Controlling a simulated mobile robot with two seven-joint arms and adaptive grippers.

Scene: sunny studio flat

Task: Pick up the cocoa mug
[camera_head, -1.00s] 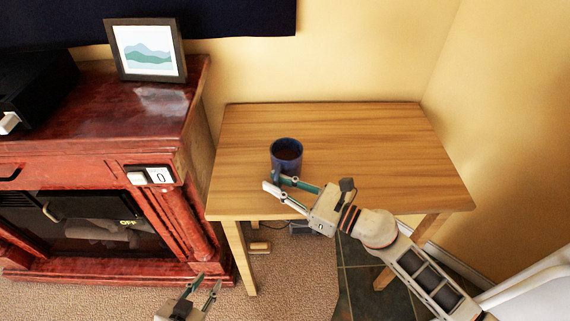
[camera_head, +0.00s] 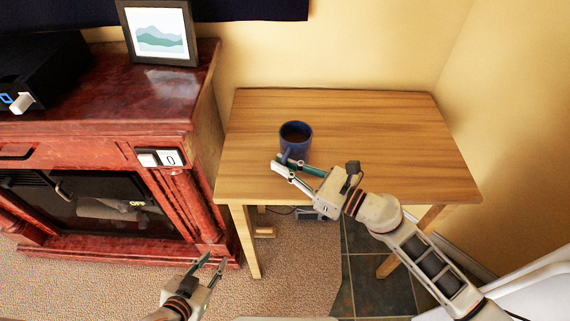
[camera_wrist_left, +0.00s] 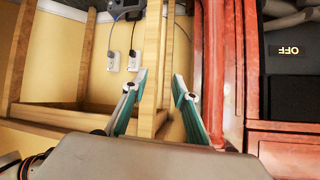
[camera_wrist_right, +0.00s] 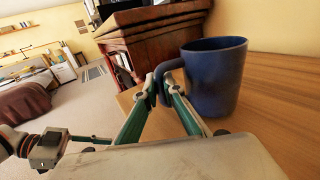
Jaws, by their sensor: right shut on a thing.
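The cocoa mug (camera_head: 294,143) is dark blue with brown liquid in it. It appears upright on the wooden table (camera_head: 370,140), near the front left edge. In the right wrist view, the mug (camera_wrist_right: 218,78) stands just beyond my fingers, its handle towards me. My right gripper (camera_head: 280,164) is shut on the mug's handle; its fingertips (camera_wrist_right: 158,86) meet around the handle and hide part of it. My left gripper (camera_head: 214,262) is open and empty, low in front of the red cabinet and table. Its fingers (camera_wrist_left: 160,90) are apart in the left wrist view.
The red fireplace cabinet (camera_head: 120,105) stands left of the table, with a framed picture (camera_head: 159,32) and a black box on top. A wall closes off the back and right. The rest of the tabletop is clear. Cables and plugs (camera_wrist_left: 112,60) show in the left wrist view.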

